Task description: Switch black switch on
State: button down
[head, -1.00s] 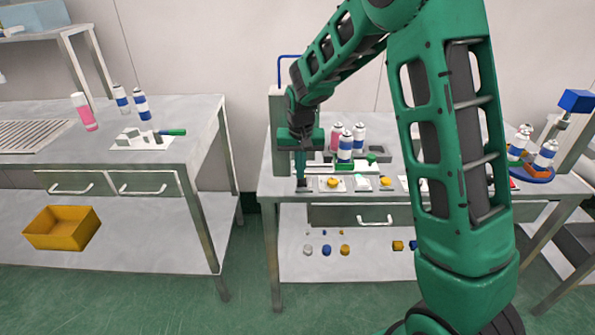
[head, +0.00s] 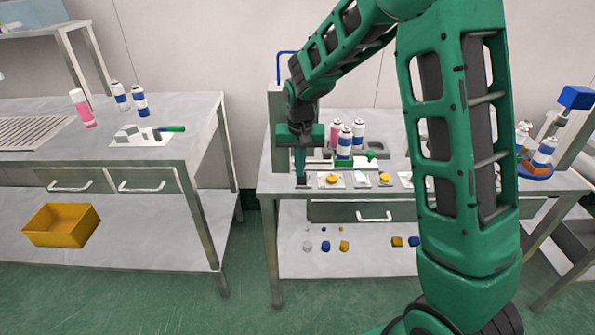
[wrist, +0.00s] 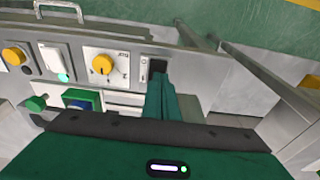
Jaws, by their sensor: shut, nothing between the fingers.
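The black switch (wrist: 157,67) is a dark rocker on a narrow light plate at the end of a row of controls. In the head view it shows as a small dark patch (head: 304,182) at the front left of the middle bench. My gripper (wrist: 158,82) is shut and empty, with its green fingers pointing at the switch. In the head view my gripper (head: 300,174) points down at the switch. The fingertips hide part of it, so I cannot tell if they touch it or which way it is set.
A yellow knob (wrist: 103,64) on a white plate sits beside the switch. Several spray cans, including a pink one (head: 336,131), stand behind the controls. A drawer handle (head: 374,217) is under the bench front. A yellow bin (head: 62,226) sits on the left bench's lower shelf.

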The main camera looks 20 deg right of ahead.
aim_at(299, 184)
notch_tip(299, 184, up, 12)
jog(key=s, duration=0.1)
jog(key=shift+s+a+r, duration=0.25)
jog(key=shift+s+a, duration=0.05)
jog(key=shift+s, duration=0.05)
jog(key=shift+s, duration=0.1)
